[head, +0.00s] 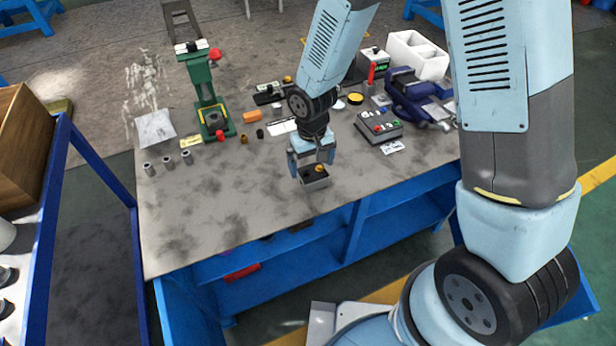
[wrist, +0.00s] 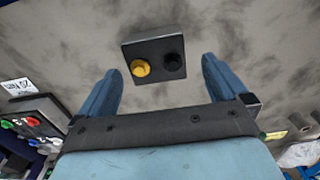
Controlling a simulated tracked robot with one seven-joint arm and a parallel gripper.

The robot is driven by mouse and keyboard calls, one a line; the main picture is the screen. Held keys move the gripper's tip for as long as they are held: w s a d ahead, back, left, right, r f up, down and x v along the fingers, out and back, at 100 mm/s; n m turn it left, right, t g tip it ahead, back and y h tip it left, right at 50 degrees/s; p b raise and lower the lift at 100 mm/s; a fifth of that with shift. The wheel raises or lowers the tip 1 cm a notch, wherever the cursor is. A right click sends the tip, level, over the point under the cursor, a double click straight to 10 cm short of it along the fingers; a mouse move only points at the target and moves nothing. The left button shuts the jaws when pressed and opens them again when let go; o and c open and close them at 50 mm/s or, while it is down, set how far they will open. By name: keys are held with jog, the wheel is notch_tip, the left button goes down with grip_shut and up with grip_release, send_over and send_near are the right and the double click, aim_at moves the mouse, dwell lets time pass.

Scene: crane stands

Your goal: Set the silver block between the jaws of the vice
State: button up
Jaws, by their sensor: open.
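In the wrist view the block (wrist: 155,48) shows a dark top with a yellow round part and a black round part. It lies between the lines of my two open blue fingers, with a gap on each side. I cannot tell how far the fingertips are above it. The dark blue vice (head: 408,98) stands at the right back of the bench. Its jaws are too small to judge.
A grey button box (head: 378,127) lies between the block and the vice. A green press (head: 208,100) and several small metal cylinders (head: 168,163) stand at the left. A white bin (head: 418,55) is behind the vice. The front left of the bench (head: 220,210) is clear.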

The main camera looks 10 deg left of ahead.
aim_at(313, 172)
jog(key=f, duration=0.3)
jog(key=shift+d+f, duration=0.25)
jog(key=shift+f, duration=0.85)
jog(key=c, duration=1.5)
jog(key=shift+c, duration=0.2)
jog(key=shift+r, duration=0.15)
